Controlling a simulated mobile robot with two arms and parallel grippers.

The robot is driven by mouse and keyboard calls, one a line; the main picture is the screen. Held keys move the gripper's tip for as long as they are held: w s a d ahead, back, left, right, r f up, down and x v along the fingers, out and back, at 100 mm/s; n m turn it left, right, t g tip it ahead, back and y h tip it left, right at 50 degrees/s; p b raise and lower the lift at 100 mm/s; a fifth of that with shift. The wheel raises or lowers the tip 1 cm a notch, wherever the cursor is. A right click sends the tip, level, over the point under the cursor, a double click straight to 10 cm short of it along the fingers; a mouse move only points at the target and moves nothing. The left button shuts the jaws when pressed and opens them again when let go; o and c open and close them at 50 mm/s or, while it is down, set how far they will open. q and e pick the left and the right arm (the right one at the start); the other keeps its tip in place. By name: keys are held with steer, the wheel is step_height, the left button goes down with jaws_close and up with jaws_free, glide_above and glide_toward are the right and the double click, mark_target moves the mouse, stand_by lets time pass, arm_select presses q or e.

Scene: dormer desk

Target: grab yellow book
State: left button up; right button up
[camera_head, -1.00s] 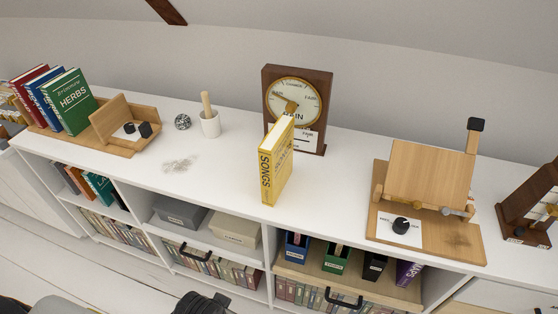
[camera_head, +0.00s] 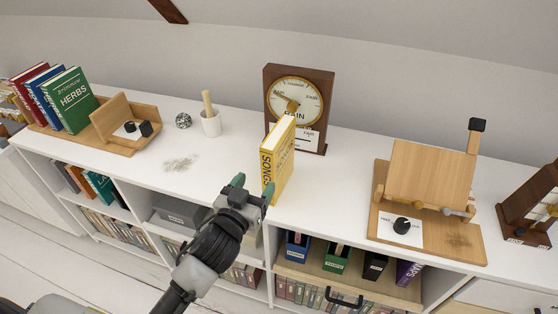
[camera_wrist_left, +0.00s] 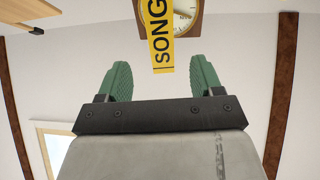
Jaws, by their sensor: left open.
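The yellow book (camera_head: 281,160), with "SONGS" on its spine, stands upright on the white shelf top in front of the barometer. Its spine faces the front edge. In the left wrist view the yellow book (camera_wrist_left: 161,45) shows at the top centre, beyond and between the two green fingertips. My left gripper (camera_head: 254,186) is open, just in front of the book's lower spine, and hides part of it. It also shows in the left wrist view (camera_wrist_left: 162,78), with nothing between its fingers. My right gripper is not in view.
A wooden barometer (camera_head: 297,104) stands close behind the book. A white cup with a pestle (camera_head: 210,123) is to the left. A wooden easel stand (camera_head: 428,175) is to the right. Green, blue and red books (camera_head: 70,100) stand far left. The front edge drops to lower shelves.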

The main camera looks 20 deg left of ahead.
mark_target(268, 165)
arm_select(q)
steer(key=w, duration=0.5)
steer(key=shift+w+d+r+p, duration=0.15)
steer(key=shift+w+d+p, duration=0.1)
steer(key=shift+d+p, duration=0.15)
steer(key=w+p, duration=0.1)
steer(key=w, duration=0.4)
steer(key=shift+w+d, duration=0.15)
steer(key=shift+d, duration=0.05)
steer(key=shift+r, duration=0.15)
jaws_close()
